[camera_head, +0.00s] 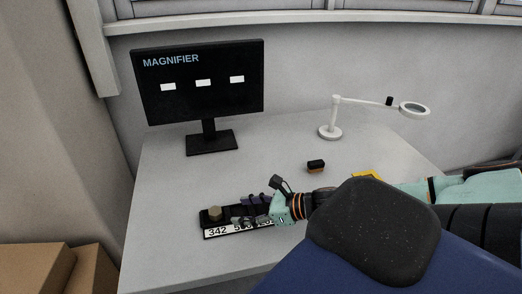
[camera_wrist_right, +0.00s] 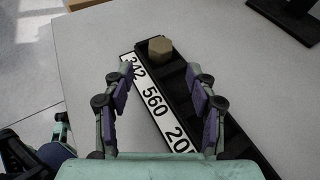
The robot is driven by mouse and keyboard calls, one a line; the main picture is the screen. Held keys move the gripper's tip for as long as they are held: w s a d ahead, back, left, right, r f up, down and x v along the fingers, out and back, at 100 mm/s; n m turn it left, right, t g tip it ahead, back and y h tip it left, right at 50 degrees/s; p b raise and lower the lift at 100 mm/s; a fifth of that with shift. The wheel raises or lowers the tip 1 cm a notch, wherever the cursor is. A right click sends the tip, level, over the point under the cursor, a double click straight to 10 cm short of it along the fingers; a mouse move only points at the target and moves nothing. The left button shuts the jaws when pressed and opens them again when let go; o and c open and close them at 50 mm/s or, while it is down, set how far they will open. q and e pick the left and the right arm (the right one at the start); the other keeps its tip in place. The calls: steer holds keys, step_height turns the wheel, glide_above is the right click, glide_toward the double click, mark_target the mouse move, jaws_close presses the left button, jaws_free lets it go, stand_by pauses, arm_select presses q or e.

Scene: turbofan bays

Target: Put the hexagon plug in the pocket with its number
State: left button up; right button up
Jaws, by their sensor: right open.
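The tan hexagon plug (camera_head: 214,213) stands at the 342 end of a long black tray (camera_head: 205,233). In the right wrist view the plug (camera_wrist_right: 160,48) rises above the tray (camera_wrist_right: 258,157); I cannot tell how deep it sits. A white label strip (camera_wrist_right: 152,99) along the tray reads 342, 560 and a third number starting 20, partly hidden. No number shows on the plug. My right gripper (camera_head: 243,210) is over the tray, to the right of the plug. In its wrist view the gripper (camera_wrist_right: 160,76) is open and empty, with the plug beyond its fingertips. My left gripper is not in view.
A black monitor (camera_head: 203,101) reading MAGNIFIER shows three white blank patches. A white magnifier lamp (camera_head: 331,131) stands at the back right. A small black and brown block (camera_head: 316,167) and a yellow item (camera_head: 367,175) lie on the table. The table left of the tray is clear.

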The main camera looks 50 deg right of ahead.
steer(key=shift+p+v, duration=1.35)
steer(key=shift+p, duration=0.3)
steer(key=shift+p+v, duration=0.9)
steer(key=shift+p, duration=0.05)
